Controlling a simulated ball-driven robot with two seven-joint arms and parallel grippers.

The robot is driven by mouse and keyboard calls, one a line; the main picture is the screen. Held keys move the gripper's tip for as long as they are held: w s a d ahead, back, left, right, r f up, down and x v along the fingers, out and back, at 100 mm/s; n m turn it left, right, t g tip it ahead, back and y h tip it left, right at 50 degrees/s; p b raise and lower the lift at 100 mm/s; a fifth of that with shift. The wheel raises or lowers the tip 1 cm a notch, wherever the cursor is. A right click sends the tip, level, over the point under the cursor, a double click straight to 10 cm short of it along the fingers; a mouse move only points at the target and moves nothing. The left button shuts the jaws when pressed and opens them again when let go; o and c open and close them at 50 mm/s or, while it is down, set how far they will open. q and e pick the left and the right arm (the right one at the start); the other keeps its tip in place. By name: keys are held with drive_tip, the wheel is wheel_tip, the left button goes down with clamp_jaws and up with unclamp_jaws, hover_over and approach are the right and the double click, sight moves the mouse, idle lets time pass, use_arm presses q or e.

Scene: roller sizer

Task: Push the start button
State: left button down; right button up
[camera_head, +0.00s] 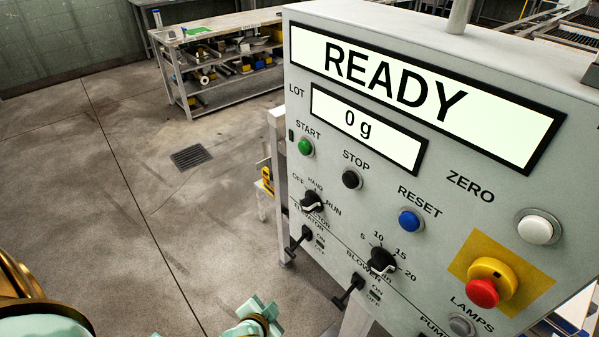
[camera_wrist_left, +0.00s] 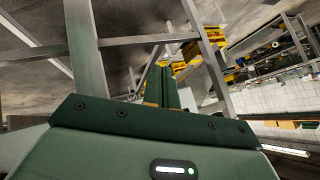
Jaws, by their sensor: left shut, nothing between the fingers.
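The green START button (camera_head: 305,147) is on the grey control panel (camera_head: 465,170), at its upper left under the START label. Nothing touches it in the head view. My left gripper (camera_wrist_left: 164,88) is shut and empty in the left wrist view, its two dark green fingers together. In the head view, mint and gold parts of my arm show at the bottom edge, below and left of the button, apart from the panel. The START button cannot be made out in the left wrist view. My right gripper is not seen.
The black STOP button (camera_head: 351,179), blue RESET button (camera_head: 410,220), white ZERO button (camera_head: 535,229) and red emergency stop (camera_head: 483,290) share the panel. Knobs and black levers stick out below START. The display (camera_head: 425,92) reads READY.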

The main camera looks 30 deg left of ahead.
sight(304, 148)
use_arm(q)
drive_tip(key=w+a+r+t+y+p, duration=0.1)
drive_tip(key=w+r+t+p, duration=0.1)
drive_tip(key=r, duration=1)
drive_tip(key=w+a+r+n+t+y+p, duration=0.1)
drive_tip(key=w+a+r+t+y+p, duration=0.1)
drive_tip(key=r, duration=1.1)
drive_tip(key=w+a+r+n+t+y+p, duration=0.1)
drive_tip(key=w+a+r+t+p, duration=0.1)
drive_tip(key=r, duration=1.1)
drive_tip(key=shift+w+r+y+p, duration=0.25)
drive_tip(key=shift+w+p, duration=0.2)
drive_tip(key=shift+p, duration=0.4)
drive_tip(key=shift+f, duration=0.1)
drive_tip(key=w+d+b, duration=0.1)
drive_tip(key=w+d, duration=0.2)
drive_tip(key=w, duration=0.5)
drive_tip(key=shift+d, duration=0.2)
drive_tip(key=shift+w, duration=0.25)
